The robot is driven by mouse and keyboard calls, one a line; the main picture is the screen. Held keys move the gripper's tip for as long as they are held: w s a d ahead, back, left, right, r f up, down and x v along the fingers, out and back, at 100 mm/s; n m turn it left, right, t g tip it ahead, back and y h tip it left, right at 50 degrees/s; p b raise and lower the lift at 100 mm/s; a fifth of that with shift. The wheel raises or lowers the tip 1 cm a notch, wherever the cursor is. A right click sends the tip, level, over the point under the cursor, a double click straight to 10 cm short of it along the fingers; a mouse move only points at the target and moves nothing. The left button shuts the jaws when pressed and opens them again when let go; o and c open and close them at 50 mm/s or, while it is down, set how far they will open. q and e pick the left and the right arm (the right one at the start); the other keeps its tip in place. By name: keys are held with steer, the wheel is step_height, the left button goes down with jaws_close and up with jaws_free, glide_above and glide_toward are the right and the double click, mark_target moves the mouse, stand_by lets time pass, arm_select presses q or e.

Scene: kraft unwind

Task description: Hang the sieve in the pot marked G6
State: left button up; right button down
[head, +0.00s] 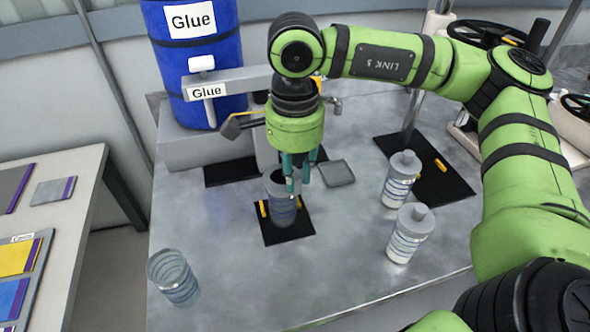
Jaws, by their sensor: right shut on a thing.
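My right gripper (297,186) points down at the mouth of an open pot (284,213) with blue bands. The pot stands upright on a small black mat in the middle of the bench. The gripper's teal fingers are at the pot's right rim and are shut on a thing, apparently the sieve. The fingers and the pot rim hide most of it, so I cannot tell how it sits in the pot. A second open, clear pot (173,277) stands at the front left. No G6 mark is readable on either pot. My left gripper is not in view.
Two lidded bottles (401,180) (409,233) stand to the right of the middle pot. A blue glue drum (196,60) with a tap stands behind. A grey square pad (337,173) lies behind the pot. The front middle of the bench (300,290) is clear.

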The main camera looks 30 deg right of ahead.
stand_by(0.4)
steer(key=c, duration=1)
jaws_free()
step_height(320, 180, up, 12)
steer(key=shift+r, duration=0.1)
